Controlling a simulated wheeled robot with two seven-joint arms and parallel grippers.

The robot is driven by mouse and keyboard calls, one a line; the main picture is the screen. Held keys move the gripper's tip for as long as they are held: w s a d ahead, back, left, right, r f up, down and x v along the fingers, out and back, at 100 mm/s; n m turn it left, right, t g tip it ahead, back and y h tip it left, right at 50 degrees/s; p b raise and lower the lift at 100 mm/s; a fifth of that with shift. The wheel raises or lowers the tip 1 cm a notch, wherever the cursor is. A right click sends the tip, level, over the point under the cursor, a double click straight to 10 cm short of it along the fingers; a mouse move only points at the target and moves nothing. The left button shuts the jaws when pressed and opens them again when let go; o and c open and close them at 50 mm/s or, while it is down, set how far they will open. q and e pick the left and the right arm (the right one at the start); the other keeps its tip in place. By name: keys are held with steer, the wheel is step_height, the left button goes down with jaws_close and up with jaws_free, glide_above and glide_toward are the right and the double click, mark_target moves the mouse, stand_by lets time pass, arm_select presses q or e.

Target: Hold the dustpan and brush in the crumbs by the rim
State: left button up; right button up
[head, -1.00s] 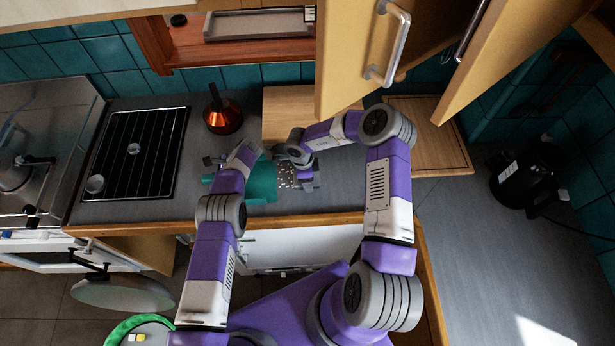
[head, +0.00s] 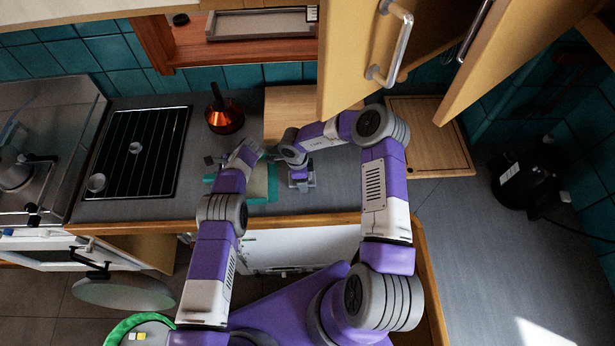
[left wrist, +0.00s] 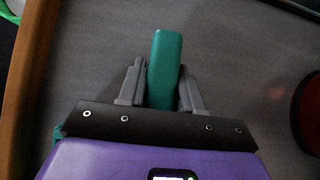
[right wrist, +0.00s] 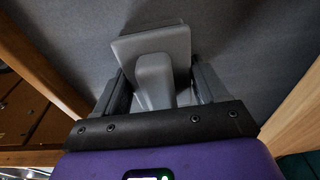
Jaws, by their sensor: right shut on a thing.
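The teal dustpan (head: 272,184) lies on the grey worktop in the head view, partly hidden by my left arm. A pale patch (head: 259,180) shows inside it; single crumbs cannot be made out. My left gripper (left wrist: 162,85) has its fingers on both sides of the teal dustpan handle (left wrist: 166,60), close against it. My right gripper (right wrist: 158,85) is shut on the grey handle of the brush (right wrist: 150,45). In the head view the brush (head: 302,184) stands on the worktop just right of the dustpan.
A copper pot (head: 224,117) stands behind the dustpan, near the black hob (head: 135,150). Open cupboard doors (head: 345,60) hang above. A black kettle (head: 528,180) stands far right.

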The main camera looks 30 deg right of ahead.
steer(key=shift+w+a, duration=0.25)
steer(key=shift+a, duration=0.5)
